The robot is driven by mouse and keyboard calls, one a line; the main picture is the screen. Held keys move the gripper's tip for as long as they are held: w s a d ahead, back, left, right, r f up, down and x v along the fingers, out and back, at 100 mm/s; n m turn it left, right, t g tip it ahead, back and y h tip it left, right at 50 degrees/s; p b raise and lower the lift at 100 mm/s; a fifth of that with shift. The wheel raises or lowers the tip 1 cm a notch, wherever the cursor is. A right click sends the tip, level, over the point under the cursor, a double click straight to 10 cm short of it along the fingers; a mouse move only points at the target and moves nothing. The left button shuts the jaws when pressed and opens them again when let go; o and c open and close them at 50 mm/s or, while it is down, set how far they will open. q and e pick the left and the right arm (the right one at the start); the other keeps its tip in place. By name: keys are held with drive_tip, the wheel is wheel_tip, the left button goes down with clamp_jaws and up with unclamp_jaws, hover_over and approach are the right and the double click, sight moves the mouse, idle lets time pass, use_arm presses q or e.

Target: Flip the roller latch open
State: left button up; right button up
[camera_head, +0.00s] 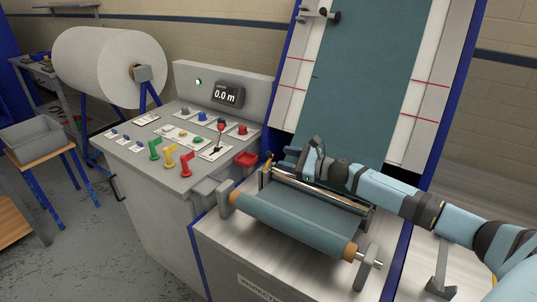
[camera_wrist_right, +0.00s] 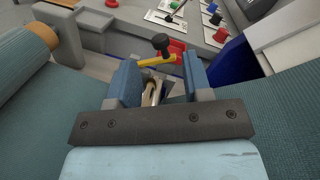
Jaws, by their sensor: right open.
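The roller latch shows as a yellow lever (camera_wrist_right: 150,61) with a black knob (camera_wrist_right: 161,42) in the right wrist view, just beyond my fingertips. In the head view the yellow latch (camera_head: 267,167) stands at the left end of the metal roller frame. My right gripper (camera_head: 292,158) reaches in from the right above the frame; its blue fingers (camera_wrist_right: 160,78) are open. A shiny metal part (camera_wrist_right: 152,93) shows in the gap between them. Whether a finger touches the lever I cannot tell. My left gripper is in neither view.
A teal cloth roll (camera_head: 292,225) lies in front of the frame, and the teal fabric (camera_head: 365,70) rises behind on the tilted panel.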

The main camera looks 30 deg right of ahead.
sight(271, 154)
drive_tip(key=x, duration=0.5)
drive_tip(key=shift+w, duration=0.1)
drive_tip(key=shift+w+a, duration=0.35)
drive_tip(key=shift+w, duration=0.15)
drive_tip(key=shift+c, duration=0.2)
clamp_jaws()
